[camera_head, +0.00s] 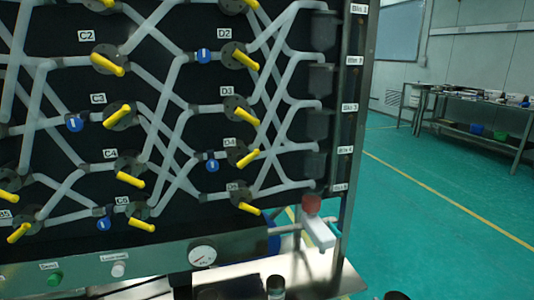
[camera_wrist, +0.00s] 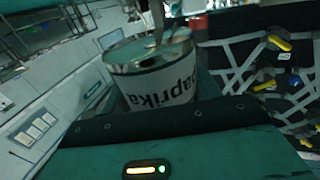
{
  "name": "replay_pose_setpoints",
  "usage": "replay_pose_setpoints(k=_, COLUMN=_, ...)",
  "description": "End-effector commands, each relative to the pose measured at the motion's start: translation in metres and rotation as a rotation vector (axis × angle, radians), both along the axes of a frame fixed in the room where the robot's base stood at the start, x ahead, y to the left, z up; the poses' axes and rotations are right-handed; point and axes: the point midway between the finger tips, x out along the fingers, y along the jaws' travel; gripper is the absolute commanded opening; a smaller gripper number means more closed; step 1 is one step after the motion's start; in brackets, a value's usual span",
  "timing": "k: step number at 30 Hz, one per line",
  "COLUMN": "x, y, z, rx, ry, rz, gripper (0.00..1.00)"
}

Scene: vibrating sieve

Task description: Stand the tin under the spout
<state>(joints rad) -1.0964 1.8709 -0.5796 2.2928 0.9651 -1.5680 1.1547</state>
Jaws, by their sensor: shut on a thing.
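In the wrist view, a tin (camera_wrist: 160,95) with a white label reading "paprika" and a shiny metal top sits between the fingers of my gripper (camera_wrist: 165,82). The gripper is shut on it. The lower part of the tin is hidden behind the gripper body. In the head view, a white fitting with a red cap (camera_head: 318,232) sticks out on a short pipe at the panel's lower right; it may be the spout, but I cannot tell for sure. I cannot make out my gripper or the held tin in the head view.
A black panel (camera_head: 180,130) with pale pipes, yellow-handled valves and labels fills the left. A gauge (camera_head: 202,256) and buttons sit on its lower rail. A dark jar (camera_head: 276,287) stands on the shelf below. Green floor (camera_head: 420,210) is clear at right, before a workbench (camera_head: 480,105).

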Motion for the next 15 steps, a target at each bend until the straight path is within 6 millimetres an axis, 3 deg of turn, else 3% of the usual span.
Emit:
replay_pose_setpoints(k=1, x=-0.003, y=0.0, z=0.024, rx=-0.003, ry=0.002, rz=0.003, gripper=0.39)
replay_pose_setpoints(k=6, x=-0.011, y=-0.003, z=0.065, rx=-0.004, ry=0.002, rz=0.005, gripper=0.39)
replay_pose_setpoints(k=15, x=-0.02, y=-0.006, z=0.117, rx=-0.002, ry=0.001, rz=0.012, gripper=0.39)
